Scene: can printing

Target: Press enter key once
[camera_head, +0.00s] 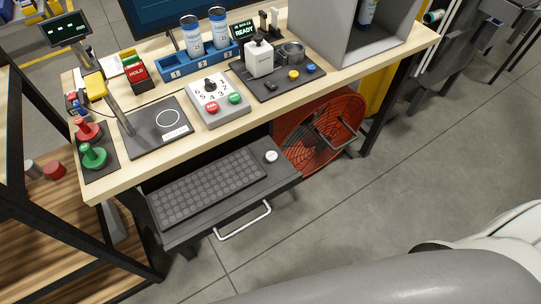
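A dark grey keyboard (207,187) lies on a pulled-out black drawer tray (225,220) below the workbench top. Its keys are small and their labels cannot be read, so I cannot tell which one is the enter key. A small white round object (271,156) sits on the tray just right of the keyboard. Neither of my grippers shows in the head view. A large grey and white part, likely one of my arm links, fills the bottom right, with no fingertips in sight.
The tray has a pale handle (243,222) at its front. On the bench (262,103) above stand a control box (217,99), red and green buttons (91,145), a blue can rack (205,60) and a grey box (365,45). A red fan (318,128) stands below; floor in front is clear.

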